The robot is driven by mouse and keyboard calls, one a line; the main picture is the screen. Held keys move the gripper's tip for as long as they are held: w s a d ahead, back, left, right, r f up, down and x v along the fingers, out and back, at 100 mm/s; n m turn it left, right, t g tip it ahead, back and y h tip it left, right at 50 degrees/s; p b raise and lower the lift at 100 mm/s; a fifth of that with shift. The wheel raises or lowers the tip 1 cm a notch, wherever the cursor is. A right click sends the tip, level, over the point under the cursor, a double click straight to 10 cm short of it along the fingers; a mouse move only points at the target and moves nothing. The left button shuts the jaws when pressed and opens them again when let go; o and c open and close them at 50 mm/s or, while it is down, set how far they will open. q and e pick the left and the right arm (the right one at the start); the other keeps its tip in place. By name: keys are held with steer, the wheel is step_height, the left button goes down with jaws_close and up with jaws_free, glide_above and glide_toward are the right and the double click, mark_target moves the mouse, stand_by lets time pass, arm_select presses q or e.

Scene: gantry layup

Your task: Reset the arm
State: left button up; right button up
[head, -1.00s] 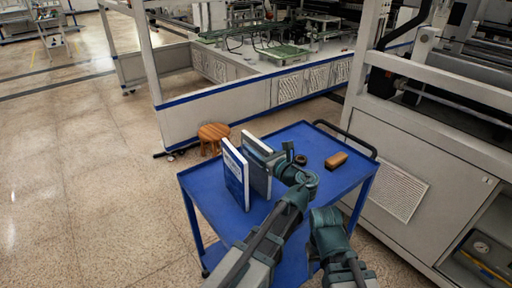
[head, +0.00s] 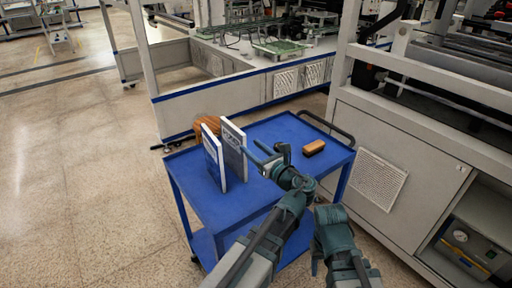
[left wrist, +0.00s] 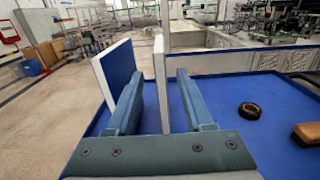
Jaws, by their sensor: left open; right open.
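The blue cart (head: 190,180) carries a brown block (head: 314,147) and a dark ring (left wrist: 250,110). A wooden stool (head: 206,124) is behind the boards. A grey machine (head: 400,150) stands close on the right. Open floor (head: 80,200) lies to the left.

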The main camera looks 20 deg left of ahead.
arm_select(q)
steer(key=shift+a, duration=0.1)
steer(key=shift+s+f+n+p, duration=0.2)
steer(key=shift+n+p, duration=0.15)
steer(key=shift+n, duration=0.15)
steer(key=s+d+f+n+g+h+p, duration=0.3)
steer(key=s+f+n+g+h+p, duration=0.25)
steer(key=s+f+n, duration=0.35)
steer(key=s+d+f+n+g+h+p, duration=0.1)
steer(key=s+d+n+g+h+p, duration=0.4)
steer(key=s+d+n, duration=0.6)
steer(key=shift+s+d+f+n+g+h, duration=0.2)
steer(key=shift+d+n+g+h, duration=0.3)
steer(key=shift+h, duration=0.75)
